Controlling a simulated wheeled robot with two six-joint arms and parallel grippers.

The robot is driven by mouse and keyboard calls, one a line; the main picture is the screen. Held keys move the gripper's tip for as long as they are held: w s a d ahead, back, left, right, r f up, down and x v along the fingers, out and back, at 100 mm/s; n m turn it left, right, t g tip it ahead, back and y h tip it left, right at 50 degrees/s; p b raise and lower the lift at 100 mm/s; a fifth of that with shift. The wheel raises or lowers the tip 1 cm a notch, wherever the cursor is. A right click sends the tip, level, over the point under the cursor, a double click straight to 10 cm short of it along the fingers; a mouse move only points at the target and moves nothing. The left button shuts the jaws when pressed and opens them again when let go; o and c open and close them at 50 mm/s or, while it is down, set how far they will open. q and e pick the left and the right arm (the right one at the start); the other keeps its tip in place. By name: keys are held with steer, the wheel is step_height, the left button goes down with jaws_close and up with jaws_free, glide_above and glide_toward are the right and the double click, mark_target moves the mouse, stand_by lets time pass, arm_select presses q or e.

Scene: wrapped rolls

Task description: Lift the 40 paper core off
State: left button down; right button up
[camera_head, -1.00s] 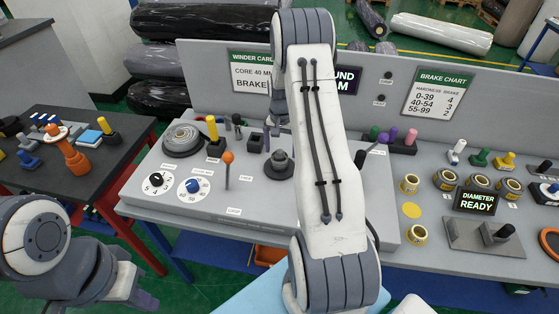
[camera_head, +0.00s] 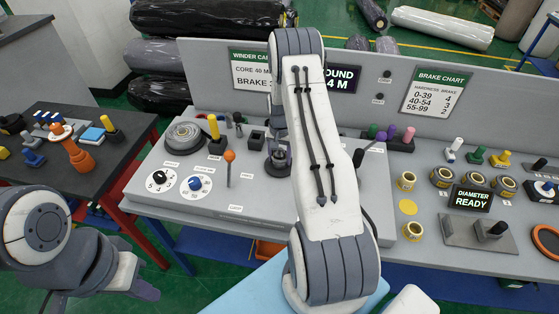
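Several tan paper cores stand on the grey bench at the right: one at the rear left (camera_head: 406,181), three in a row (camera_head: 478,182), and one in front (camera_head: 413,231). I cannot read which is the 40. A dark round holder (camera_head: 279,168) stands on the control panel, partly hidden by my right arm. My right gripper (camera_head: 279,152) points down at this holder, close to or touching it; its fingers are largely hidden, and I see no core in it. My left gripper (camera_head: 146,287) hangs at the lower left, away from the bench; its opening is unclear.
A brake chart (camera_head: 438,92) stands at right. A dark side table (camera_head: 60,170) stands left.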

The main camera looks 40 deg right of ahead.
step_height(320, 180, up, 9)
steer(key=b, duration=0.3)
steer(key=shift+r+b, duration=0.3)
steer(key=shift+r, duration=0.25)
steer(key=shift+r+p, duration=0.2)
steer(key=shift+p, duration=0.15)
